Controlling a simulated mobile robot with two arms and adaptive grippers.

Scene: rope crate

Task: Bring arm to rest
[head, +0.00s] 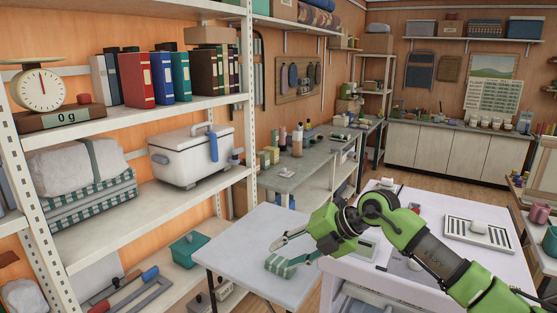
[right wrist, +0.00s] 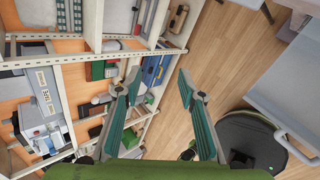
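My right arm (head: 435,262), green and black, reaches in from the lower right of the head view, bent at its elbow. Its gripper (head: 274,253) points left, above or in front of the small light table. The gripper is open, its two fingers apart. In the right wrist view the open gripper (right wrist: 161,73) has two teal ribbed pads with nothing held between them; shelving and wood floor show beyond. My left arm and gripper are not in view. No rope or crate can be made out clearly.
A white shelf rack (head: 120,118) with scale, binders and a cooler (head: 190,158) stands at left. A light table (head: 235,245) lies near the right gripper. A white worktable (head: 400,200) lies beneath my right arm. Wood floor (right wrist: 235,55) shows in the wrist view.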

